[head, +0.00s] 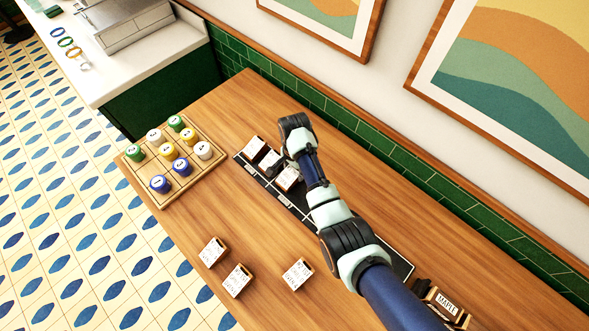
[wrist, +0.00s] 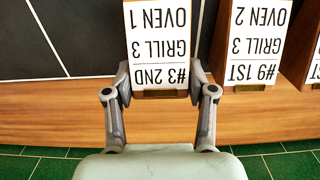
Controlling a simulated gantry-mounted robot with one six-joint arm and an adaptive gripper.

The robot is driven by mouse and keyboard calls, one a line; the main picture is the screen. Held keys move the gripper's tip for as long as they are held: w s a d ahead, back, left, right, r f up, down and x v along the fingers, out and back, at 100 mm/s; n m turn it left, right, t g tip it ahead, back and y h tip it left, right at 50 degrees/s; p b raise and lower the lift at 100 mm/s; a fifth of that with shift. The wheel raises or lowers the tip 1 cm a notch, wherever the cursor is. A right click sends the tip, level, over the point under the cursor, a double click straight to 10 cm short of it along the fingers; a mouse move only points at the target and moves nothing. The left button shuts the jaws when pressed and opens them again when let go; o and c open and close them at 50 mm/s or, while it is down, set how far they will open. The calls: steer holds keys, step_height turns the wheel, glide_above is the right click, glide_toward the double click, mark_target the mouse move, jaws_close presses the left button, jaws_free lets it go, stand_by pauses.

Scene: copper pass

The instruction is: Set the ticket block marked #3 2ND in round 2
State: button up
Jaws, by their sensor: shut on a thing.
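The ticket block marked #3 2ND, GRILL 3, OVEN 1 (wrist: 160,45) is a white-faced block, upside down in the wrist view. My gripper (wrist: 160,85) is shut on it, one finger on each side. In the head view the block (head: 288,178) shows at my gripper (head: 285,166), over the black rail (head: 325,225). I cannot tell whether it touches the rail. The block marked #9 1ST, GRILL 3, OVEN 2 (wrist: 255,45) stands beside it, a small gap apart. The rail has white dividing lines and labels too small to read in the head view.
Three ticket blocks (head: 212,251) (head: 237,280) (head: 298,273) sit on the wooden counter in front. A wooden board (head: 162,198) with coloured tokens is at left. A MAPLE sign (head: 447,302) stands at lower right. The green tiled wall (head: 345,140) runs close behind the rail.

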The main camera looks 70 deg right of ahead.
steer(key=shift+f, duration=0.15)
steer(key=o, duration=1.2)
steer(key=shift+o, duration=0.2)
step_height(320, 180, up, 12)
steer(key=p, duration=0.2)
steer(key=shift+r, duration=0.2)
